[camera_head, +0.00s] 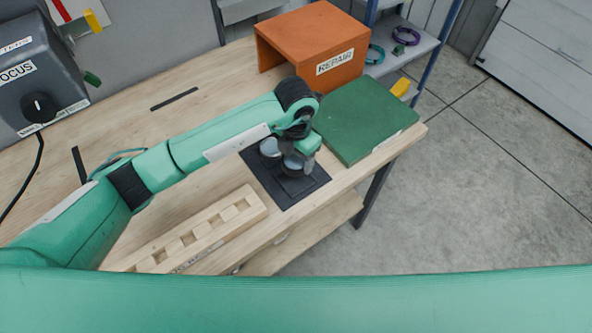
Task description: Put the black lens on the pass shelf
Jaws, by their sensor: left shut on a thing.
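My left gripper (298,158) comes in from the left over a black mat (285,190) near the table's front edge. It is shut on a dark round lens with a pale glassy top (291,167), at or just above the mat; I cannot tell whether it touches. A second round piece with a pale top (269,148) stands beside it on the mat, partly hidden by my arm. A green flat-topped shelf (365,118) stands to the right with its top bare; its front label is too slanted to read. My right gripper is out of view.
An orange shelf marked REPAIR (312,38) stands behind the green one. A wooden rack with square slots (205,231) lies at the front left. A grey box marked FOCUS (38,78) is at the far left. A blue-posted rack (405,52) stands beyond the table.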

